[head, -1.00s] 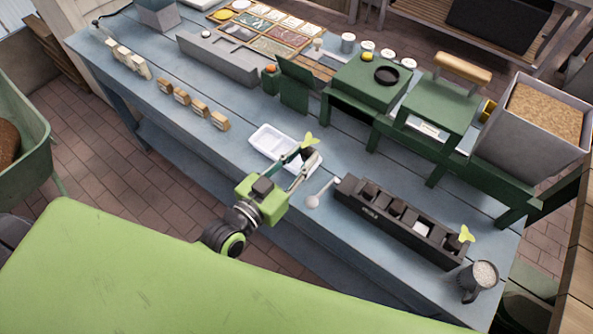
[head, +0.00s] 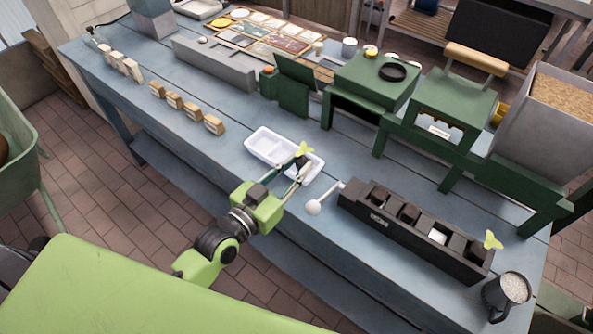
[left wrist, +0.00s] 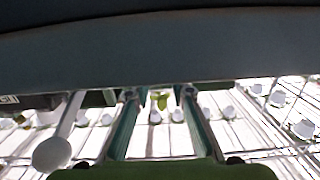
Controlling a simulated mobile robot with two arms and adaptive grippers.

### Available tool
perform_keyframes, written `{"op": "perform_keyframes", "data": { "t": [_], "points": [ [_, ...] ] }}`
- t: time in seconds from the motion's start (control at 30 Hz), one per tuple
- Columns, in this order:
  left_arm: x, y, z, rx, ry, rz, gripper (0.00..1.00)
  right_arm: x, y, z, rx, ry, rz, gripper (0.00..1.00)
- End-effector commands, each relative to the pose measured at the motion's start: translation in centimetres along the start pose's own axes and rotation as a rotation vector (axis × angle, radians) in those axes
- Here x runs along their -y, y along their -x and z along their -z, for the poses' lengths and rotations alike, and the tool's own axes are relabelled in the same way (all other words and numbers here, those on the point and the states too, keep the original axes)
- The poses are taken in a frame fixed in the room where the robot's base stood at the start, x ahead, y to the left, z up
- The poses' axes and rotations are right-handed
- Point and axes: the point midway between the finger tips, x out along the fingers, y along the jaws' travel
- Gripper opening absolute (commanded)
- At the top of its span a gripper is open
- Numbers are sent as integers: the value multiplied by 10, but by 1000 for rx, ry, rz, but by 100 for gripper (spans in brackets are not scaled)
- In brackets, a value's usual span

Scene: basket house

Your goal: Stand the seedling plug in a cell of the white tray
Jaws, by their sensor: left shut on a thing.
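The white tray (head: 258,145) lies near the front edge of the blue bench in the head view. My left gripper (head: 302,167) is shut on the seedling plug (head: 304,149), a dark plug with a yellow-green leaf on top. The plug is upright at the tray's right part; I cannot tell whether it touches the tray or hangs above it. The fingers partly hide the plug and that end of the tray. In the left wrist view, the leaf (left wrist: 161,99) shows between the two fingertips (left wrist: 160,94). My right gripper is not in view.
A black block holder (head: 365,220) with another leafy seedling stands right of the tray, a white ball-ended handle (head: 314,207) sticking out towards it. A mug (head: 507,294) stands at the right corner. Green stands (head: 372,90) are behind.

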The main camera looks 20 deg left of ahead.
Motion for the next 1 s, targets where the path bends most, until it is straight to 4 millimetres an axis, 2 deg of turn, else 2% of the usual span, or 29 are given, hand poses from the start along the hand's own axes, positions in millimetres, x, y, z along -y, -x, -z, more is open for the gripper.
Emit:
{"op": "perform_keyframes", "data": {
  "t": [0.27,0.3,0.37,0.77,0.87,1.0],
  "points": [
    [0,0,-2,1,0,0,7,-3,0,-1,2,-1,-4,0],
    [0,0,-2,1,0,0,24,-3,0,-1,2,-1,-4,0],
    [0,0,-2,1,0,0,38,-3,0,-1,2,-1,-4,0],
    [0,0,3,-1,1,0,38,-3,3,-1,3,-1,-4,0],
    [0,10,-1,4,0,0,38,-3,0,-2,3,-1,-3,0],
    [-1,34,-1,4,0,-2,38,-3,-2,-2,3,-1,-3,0]
  ]
}}
